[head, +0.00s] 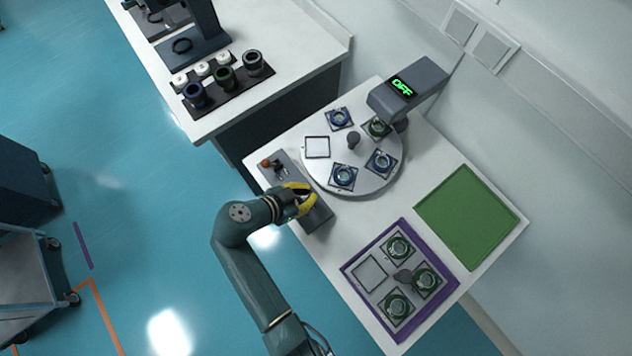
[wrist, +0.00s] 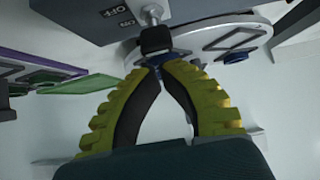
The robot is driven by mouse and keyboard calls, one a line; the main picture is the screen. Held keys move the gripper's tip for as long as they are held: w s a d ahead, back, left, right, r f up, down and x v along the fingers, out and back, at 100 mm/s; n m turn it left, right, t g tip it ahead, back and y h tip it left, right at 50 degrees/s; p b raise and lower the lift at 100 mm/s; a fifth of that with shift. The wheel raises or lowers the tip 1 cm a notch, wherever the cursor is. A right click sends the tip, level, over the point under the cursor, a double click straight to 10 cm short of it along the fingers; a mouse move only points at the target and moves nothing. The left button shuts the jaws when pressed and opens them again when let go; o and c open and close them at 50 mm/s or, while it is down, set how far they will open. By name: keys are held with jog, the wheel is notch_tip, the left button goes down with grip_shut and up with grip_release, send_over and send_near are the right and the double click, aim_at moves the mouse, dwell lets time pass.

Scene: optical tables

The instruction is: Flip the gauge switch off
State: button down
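A dark grey switch panel (head: 319,216) lies along the near-left edge of the white table, partly hidden by my gripper (head: 308,196). In the wrist view a metal switch lever (wrist: 152,14) with a black tip (wrist: 155,40) stands out from the panel (wrist: 75,15), beside printed labels, one reading OFF. My gripper's yellow-and-black fingers come together at their tips (wrist: 159,67), just short of the black tip in the picture. Nothing shows held between them, and I cannot tell whether they touch the lever.
A round turntable (head: 376,186) with several ring parts stands beside the panel, under the grey gauge head (head: 425,78). A purple-rimmed tray (head: 347,270) and a green mat (head: 468,217) lie to the right. An orange knob (head: 266,163) shows at the panel's far end.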

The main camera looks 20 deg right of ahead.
jog(key=shift+a+r+p, duration=0.1)
jog(key=shift+r+p, duration=0.4)
jog(key=shift+r, duration=0.3)
jog(key=shift+w+d+r, duration=0.1)
jog(key=shift+d+r, duration=0.1)
jog(key=shift+d, duration=0.05)
jog(key=v, duration=0.8)
jog(key=shift+a, duration=0.15)
